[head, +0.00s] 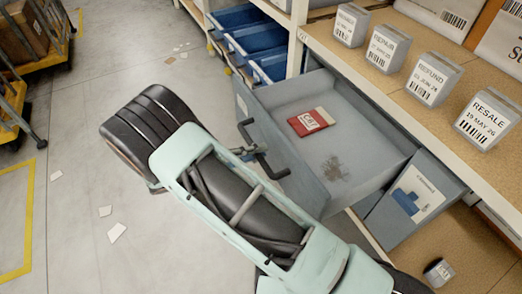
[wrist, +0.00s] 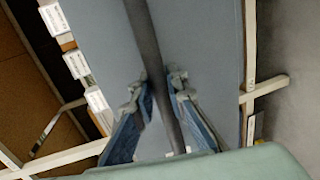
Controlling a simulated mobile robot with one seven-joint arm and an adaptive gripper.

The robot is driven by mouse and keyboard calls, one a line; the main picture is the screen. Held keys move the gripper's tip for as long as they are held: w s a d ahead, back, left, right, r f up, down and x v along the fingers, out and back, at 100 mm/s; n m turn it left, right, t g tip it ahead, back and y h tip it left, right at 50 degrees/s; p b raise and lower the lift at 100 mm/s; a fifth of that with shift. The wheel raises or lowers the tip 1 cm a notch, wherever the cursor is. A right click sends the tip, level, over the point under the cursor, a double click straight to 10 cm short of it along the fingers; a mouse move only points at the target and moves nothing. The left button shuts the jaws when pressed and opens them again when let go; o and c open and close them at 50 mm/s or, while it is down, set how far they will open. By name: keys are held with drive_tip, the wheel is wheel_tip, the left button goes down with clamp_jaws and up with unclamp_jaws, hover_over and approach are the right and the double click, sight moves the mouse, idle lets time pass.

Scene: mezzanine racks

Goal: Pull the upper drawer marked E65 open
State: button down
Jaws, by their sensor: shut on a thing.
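A grey upper drawer (head: 352,135) stands pulled out of the rack in the head view, its inside open to view. No E65 mark is readable. A red and white packet (head: 310,122) and a dark smudge lie on its floor. The drawer front carries a dark bar handle (head: 268,168). My gripper (head: 247,153) is at this handle, partly hidden by my arm. In the wrist view the handle (wrist: 146,40) runs between the two blue-padded fingers of my gripper (wrist: 166,105), which is shut on it in front of the blue-grey drawer front (wrist: 205,40).
Several small labelled boxes (head: 432,78) stand on the shelf above, to the right. A blue-grey front with a picture label (head: 415,198) is below the drawer. Blue bins (head: 255,40) are farther back. Yellow carts (head: 12,105) stand at left. The floor between has paper scraps.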

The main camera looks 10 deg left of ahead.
drive_tip(key=c, duration=1.9)
unclamp_jaws()
drive_tip(key=v, duration=1.2)
